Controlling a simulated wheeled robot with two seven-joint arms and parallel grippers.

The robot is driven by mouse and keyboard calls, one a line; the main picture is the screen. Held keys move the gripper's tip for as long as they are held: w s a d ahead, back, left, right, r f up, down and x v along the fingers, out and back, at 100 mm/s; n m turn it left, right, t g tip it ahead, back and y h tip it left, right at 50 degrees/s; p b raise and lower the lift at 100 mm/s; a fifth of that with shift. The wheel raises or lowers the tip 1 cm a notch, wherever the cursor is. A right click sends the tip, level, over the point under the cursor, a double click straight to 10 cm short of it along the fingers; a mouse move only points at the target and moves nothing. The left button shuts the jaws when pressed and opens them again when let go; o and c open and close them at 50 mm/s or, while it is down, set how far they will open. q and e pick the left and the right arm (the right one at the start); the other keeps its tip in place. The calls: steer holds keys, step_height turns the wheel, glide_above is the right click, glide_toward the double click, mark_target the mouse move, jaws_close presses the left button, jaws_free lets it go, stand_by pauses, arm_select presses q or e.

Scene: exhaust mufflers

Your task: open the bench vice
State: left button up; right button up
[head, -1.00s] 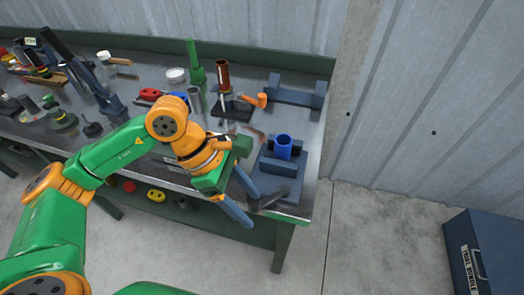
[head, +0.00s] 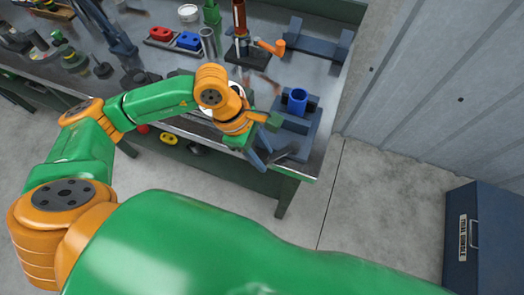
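The bench vice (head: 287,137) is a dark blue-grey block at the right front corner of the workbench. A bright blue hollow cylinder (head: 297,103) stands upright at its jaws; whether the jaws grip it is too small to tell. A dark bar (head: 283,153), apparently the vice handle, sticks out at the vice's front. My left gripper (head: 265,154) is just left of this bar, at the bench's front edge. Its two blue-grey fingers are apart, with nothing visibly held. I cannot tell whether they touch the bar. My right gripper is out of view.
The steel workbench (head: 185,122) holds a stand with an orange-handled tool (head: 268,46), a red block (head: 161,33), a blue block (head: 189,40) and a dark blue bracket (head: 312,46) behind the vice. A blue tool chest (head: 490,240) stands on the floor at right. Floor between is clear.

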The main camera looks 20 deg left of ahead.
arm_select(q)
jaws_close()
stand_by(1.1)
